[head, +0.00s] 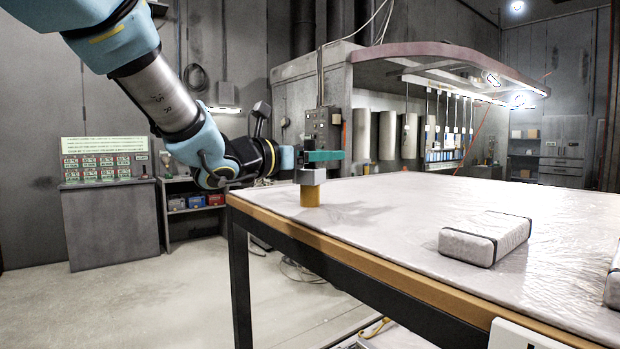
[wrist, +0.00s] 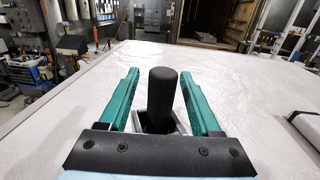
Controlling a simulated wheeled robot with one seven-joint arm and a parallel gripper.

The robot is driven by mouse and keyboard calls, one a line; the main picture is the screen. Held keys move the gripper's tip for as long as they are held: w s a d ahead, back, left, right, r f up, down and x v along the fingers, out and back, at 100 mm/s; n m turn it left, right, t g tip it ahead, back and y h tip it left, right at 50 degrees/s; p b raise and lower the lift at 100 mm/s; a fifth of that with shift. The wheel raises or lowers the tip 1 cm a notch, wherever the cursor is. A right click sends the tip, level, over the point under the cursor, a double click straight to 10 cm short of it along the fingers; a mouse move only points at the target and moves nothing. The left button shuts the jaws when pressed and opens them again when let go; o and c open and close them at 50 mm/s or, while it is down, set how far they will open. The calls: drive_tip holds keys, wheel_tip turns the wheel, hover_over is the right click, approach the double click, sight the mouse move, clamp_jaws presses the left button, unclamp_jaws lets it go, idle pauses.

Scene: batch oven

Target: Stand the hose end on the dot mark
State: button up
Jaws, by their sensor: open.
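What looks like the hose end is an upright piece with a black round top (wrist: 164,95), a grey square collar (head: 311,177) and a mustard-yellow foot (head: 310,196). It stands on the pale table near its far left corner. My gripper (head: 322,156) is around its upper part, above the grey collar. In the wrist view the two green fingers (wrist: 160,78) are open, one on each side of the black top, with a gap visible on both sides. I cannot make out a dot mark; the foot's underside is hidden.
The table (head: 390,205) has a wrinkled pale cover and a wooden edge. A grey wrapped block with dark straps (head: 486,238) lies to the right, and part of another shows at the right edge. The table between the hose end and the strapped block is clear.

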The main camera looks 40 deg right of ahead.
drive_tip(key=shift+c, duration=0.4)
clamp_jaws()
idle(0.9)
